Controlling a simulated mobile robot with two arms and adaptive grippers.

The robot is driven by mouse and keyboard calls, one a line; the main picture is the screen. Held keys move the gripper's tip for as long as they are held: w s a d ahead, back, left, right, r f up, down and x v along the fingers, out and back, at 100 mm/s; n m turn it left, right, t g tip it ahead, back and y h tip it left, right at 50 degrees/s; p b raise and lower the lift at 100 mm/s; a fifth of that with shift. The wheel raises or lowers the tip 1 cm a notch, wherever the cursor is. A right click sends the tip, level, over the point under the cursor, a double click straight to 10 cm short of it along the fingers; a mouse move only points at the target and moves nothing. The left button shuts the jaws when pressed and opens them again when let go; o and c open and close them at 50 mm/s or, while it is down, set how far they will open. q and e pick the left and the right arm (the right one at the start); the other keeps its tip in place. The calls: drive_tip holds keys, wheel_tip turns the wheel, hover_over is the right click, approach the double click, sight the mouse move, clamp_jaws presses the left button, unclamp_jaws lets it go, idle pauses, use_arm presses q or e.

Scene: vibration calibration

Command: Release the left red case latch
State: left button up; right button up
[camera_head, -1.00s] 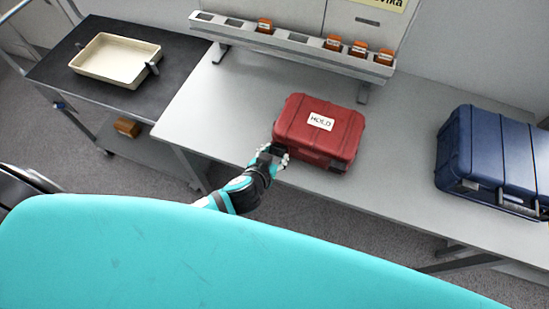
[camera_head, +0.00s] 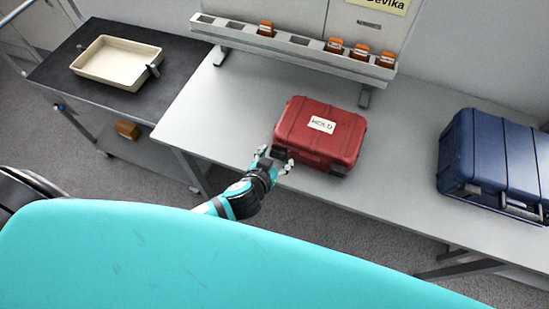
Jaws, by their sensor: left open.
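The red case (camera_head: 315,150) lies closed on the grey table, with a white label reading HOLD on its lid. My left gripper (camera_head: 272,158) is open at the case's front left corner. A dark piece at that corner, likely the left latch, shows by the fingers. I cannot tell whether the fingers touch it. The rest of the case's front side is seen only at a steep angle, so its latches are hard to make out. My right gripper is not in view.
A blue case (camera_head: 490,150) stands on the table (camera_head: 400,130) at the right. A rack (camera_head: 300,45) with several orange items stands at the back. A cream tray (camera_head: 115,62) sits on a dark cart at the left. The table between the cases is clear.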

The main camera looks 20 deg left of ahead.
use_arm(q)
drive_tip(key=v, duration=1.2)
drive_tip(key=s+a+f+m+g+b, duration=0.1)
drive_tip(key=s+a+f+g, duration=0.1)
drive_tip(key=f, duration=0.7)
drive_tip(key=s+a+f+g+y+b, duration=0.1)
drive_tip(key=a+f, duration=0.1)
drive_tip(key=f, duration=0.7)
drive_tip(key=s+a+f+m+g, duration=0.1)
drive_tip(key=s+a+f+g, duration=0.1)
drive_tip(key=f, duration=0.8)
drive_tip(key=s+a+f+g+b, duration=0.2)
drive_tip(key=s+f+g, duration=0.3)
drive_tip(key=s+f, duration=1.4)
drive_tip(key=shift+s+a, duration=0.7)
drive_tip(key=shift+s, duration=0.4)
